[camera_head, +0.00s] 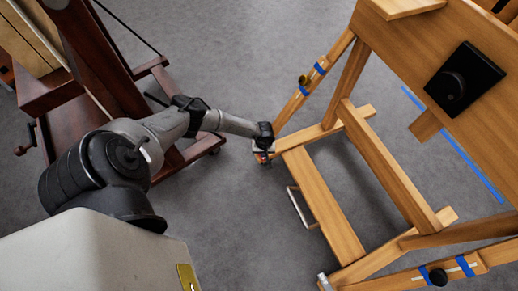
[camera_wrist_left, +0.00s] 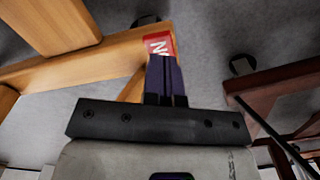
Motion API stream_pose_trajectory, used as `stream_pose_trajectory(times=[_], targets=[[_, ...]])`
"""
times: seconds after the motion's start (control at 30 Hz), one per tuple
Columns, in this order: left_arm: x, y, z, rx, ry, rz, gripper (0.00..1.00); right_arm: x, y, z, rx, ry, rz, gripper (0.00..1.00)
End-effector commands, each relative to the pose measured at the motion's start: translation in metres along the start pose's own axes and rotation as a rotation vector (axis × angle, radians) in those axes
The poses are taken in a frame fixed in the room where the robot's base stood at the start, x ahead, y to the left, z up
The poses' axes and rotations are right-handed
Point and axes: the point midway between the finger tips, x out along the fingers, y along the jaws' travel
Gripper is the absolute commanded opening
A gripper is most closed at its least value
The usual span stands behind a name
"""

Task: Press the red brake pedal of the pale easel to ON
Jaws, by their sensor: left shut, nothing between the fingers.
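The pale easel (camera_head: 322,205) stands on the right in the head view, and its base beam also crosses the left wrist view (camera_wrist_left: 75,68). In the left wrist view the red pedal (camera_wrist_left: 159,43) shows white lettering, partly hidden behind my fingers. My left gripper (camera_head: 264,147) is shut and empty, its fingertips (camera_wrist_left: 164,60) right at the pedal. I cannot tell whether they touch it. My right gripper is out of view.
A dark red-brown easel (camera_head: 90,120) stands to the left, its base (camera_wrist_left: 275,85) close to my left gripper. A metal loop (camera_head: 302,207) sticks out beside the pale easel's base. Grey floor (camera_head: 230,60) is open between the two easels.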

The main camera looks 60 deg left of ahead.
Motion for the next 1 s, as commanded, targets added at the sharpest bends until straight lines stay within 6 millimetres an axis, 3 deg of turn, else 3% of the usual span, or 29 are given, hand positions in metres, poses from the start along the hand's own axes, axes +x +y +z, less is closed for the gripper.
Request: stream_pose_trajectory(times=[1.0], targets=[[0.0081,0.0,-0.0002,0.0,0.0,0.0,0.0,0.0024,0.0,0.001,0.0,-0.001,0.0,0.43]])
